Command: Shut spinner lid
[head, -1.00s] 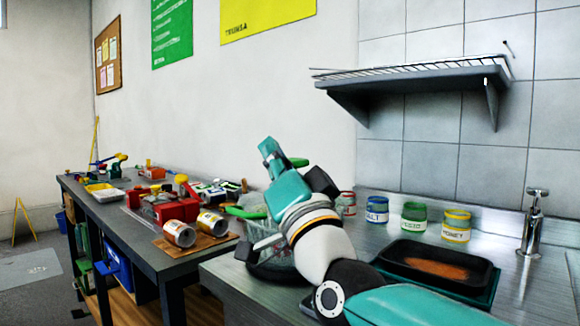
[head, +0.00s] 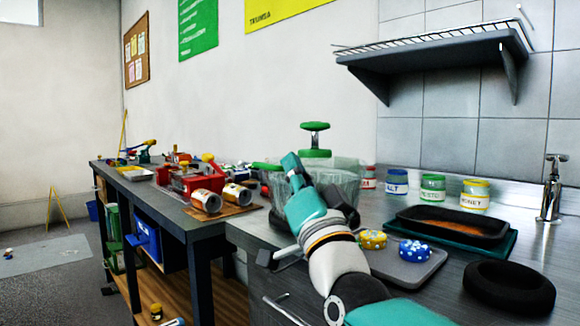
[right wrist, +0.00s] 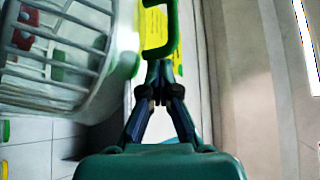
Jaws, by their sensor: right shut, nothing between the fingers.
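The spinner's clear bowl (head: 345,186) stands on the steel counter, partly hidden by my right arm. A green knob (head: 315,126) on a stem and a green disc (head: 315,153) show above it. I cannot tell whether the lid is fully seated. A green handle-like part (head: 266,166) sticks out to the left. My right gripper (head: 291,163) is shut and empty in front of the bowl's left side. In the right wrist view, the shut fingertips (right wrist: 160,72) lie beside the ribbed bowl (right wrist: 60,55), below a green loop (right wrist: 172,30). My left gripper is not in view.
Yellow (head: 372,239) and blue (head: 415,251) dotted rounds lie on a grey board, right of my arm. A black ring (head: 509,288), a baking pan (head: 453,225), several jars (head: 432,188) and a tap (head: 550,188) stand farther right. A cluttered dark bench (head: 180,212) is at left.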

